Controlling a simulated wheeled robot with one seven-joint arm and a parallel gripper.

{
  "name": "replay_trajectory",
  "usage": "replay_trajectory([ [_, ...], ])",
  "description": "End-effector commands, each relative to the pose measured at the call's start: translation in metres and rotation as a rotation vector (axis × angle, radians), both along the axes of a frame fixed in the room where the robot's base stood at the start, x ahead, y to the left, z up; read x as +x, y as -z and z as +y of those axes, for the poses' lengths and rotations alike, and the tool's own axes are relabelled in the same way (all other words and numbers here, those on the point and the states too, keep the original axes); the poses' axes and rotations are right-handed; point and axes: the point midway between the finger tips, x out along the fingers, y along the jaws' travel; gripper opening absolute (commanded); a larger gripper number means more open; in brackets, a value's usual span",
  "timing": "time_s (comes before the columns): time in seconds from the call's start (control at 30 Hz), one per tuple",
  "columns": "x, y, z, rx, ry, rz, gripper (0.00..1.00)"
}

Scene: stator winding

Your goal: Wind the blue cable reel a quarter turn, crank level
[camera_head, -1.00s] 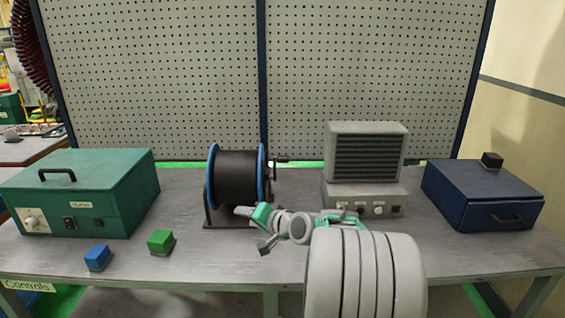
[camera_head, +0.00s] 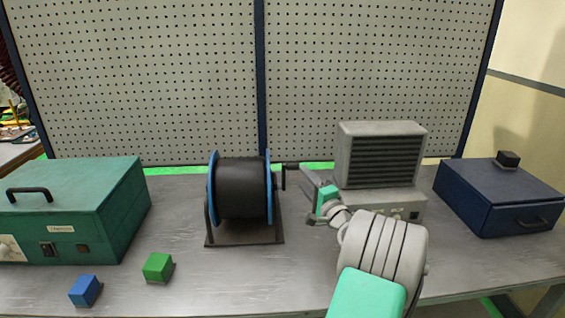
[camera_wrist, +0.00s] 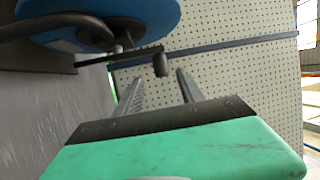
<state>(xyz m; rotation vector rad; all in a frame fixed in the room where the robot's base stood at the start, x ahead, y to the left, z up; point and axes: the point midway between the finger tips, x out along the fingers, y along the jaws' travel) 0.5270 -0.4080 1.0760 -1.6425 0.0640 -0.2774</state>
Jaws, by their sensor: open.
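The cable reel (camera_head: 240,190) stands on the bench, with a black drum between blue rims (camera_head: 211,188). Its black crank (camera_head: 284,178) is on the right side. The crank arm points up, and its knob (camera_head: 292,166) sticks out to the right at the top. My gripper (camera_head: 303,194) is open and empty, just right of the crank. In the wrist view the crank knob (camera_wrist: 160,65) shows in the gap between the open fingertips (camera_wrist: 158,76), near their ends. The crank arm (camera_wrist: 110,57) runs beside the blue rim (camera_wrist: 120,12). I cannot tell whether a finger touches it.
A grey vented unit (camera_head: 382,155) stands close behind my gripper. A green box (camera_head: 110,200) is at the left, with a blue cube (camera_head: 85,291) and a green cube (camera_head: 158,267) before it. A navy box (camera_head: 500,205) is at the right. The bench front is clear near the reel.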

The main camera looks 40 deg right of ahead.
Motion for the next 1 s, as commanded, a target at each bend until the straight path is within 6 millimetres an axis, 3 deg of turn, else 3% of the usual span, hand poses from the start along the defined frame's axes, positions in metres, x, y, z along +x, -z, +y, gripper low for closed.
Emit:
replay_trajectory([
  [0.3, 0.059, -0.010, -0.002, -0.002, -0.017, 0.001, 0.47],
  [0.43, 0.074, -0.012, -0.007, -0.002, -0.015, 0.001, 0.47],
  [0.73, 0.078, -0.011, -0.010, -0.002, -0.010, 0.001, 0.47],
  [1.0, 0.077, -0.011, -0.010, -0.002, -0.009, 0.001, 0.25],
])
